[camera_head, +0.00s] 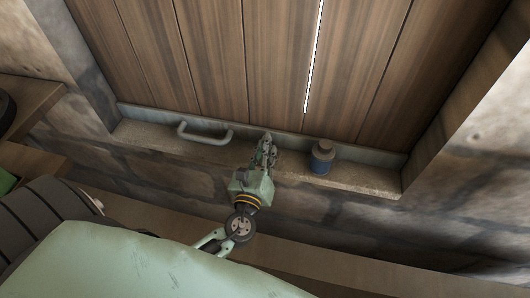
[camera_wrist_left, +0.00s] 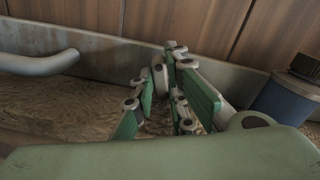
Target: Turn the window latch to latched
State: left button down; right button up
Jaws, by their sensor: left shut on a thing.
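The wooden shutters (camera_head: 285,60) of the window fill the upper part of the head view, with a grey rail along their bottom. My left gripper (camera_head: 265,150) reaches up to this rail at the sill. Its fingers are closed around a small grey piece, the window latch (camera_wrist_left: 158,74), seen between the green fingers (camera_wrist_left: 165,95) in the left wrist view. The fingers hide most of the latch, so I cannot tell its angle. My right gripper is in neither view.
A grey bar handle (camera_head: 205,134) sits left of my gripper on the rail. A blue bottle with a dark cap (camera_head: 321,158) stands close on the right on the stone sill (camera_head: 375,177). A bright slit shows between the boards. A wooden ledge (camera_head: 350,268) runs below.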

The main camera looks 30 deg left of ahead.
pick_arm(q)
jog(key=n+b, duration=0.1)
jog(key=n, duration=0.1)
jog(key=n+b, duration=0.4)
jog(key=shift+a+f+n, duration=0.15)
jog(key=shift+f+n, duration=0.15)
jog(key=shift+f, duration=0.05)
jog(key=n+b, duration=0.2)
jog(key=n, duration=0.1)
jog(key=shift+b, duration=0.4)
jog(key=shift+n+b, duration=0.7)
jog(key=shift+n, duration=0.7)
jog(key=c, duration=1.7)
grip_release()
jog(key=shift+s, duration=0.1)
jog(key=shift+c, duration=0.2)
